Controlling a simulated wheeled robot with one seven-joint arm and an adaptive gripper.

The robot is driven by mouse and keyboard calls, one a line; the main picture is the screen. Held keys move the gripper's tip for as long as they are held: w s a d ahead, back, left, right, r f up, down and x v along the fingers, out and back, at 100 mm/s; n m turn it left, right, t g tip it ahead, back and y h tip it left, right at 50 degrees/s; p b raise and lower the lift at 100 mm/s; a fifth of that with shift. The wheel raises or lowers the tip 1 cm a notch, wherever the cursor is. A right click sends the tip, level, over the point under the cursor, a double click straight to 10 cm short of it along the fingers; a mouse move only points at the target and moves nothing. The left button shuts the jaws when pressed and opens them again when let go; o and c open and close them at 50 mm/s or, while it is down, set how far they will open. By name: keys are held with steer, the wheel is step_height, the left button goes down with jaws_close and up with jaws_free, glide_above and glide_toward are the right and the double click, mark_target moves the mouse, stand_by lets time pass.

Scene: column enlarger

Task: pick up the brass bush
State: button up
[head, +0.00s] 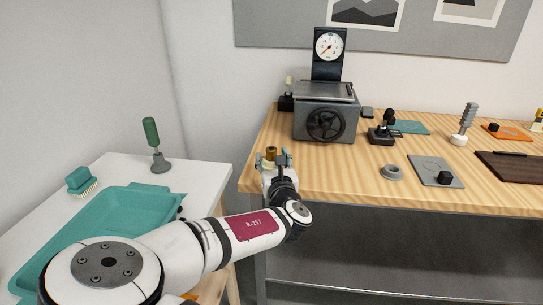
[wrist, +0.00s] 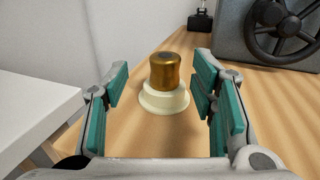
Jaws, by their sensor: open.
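The brass bush (wrist: 165,73) is a small gold-brown cylinder with a dark hole in its top. It stands upright on a cream round base (wrist: 164,100) on the wooden bench. In the head view the brass bush (head: 270,153) shows near the bench's left end, partly behind my gripper (head: 273,160). In the wrist view my gripper (wrist: 160,105) is open, with teal pads on either side. The bush stands ahead, between the two fingers in the picture, and neither finger appears to touch it.
A grey machine (head: 325,115) with a handwheel and a dial stands behind the bush to the right. A white table (head: 205,178) with a teal tray (head: 125,210) is at left. A grey ring (head: 391,172) and a grey mat (head: 425,168) lie farther right on the bench.

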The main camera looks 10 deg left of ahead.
mark_target(272, 154)
steer(key=x, duration=0.5)
steer(key=shift+d, duration=0.25)
jaws_close()
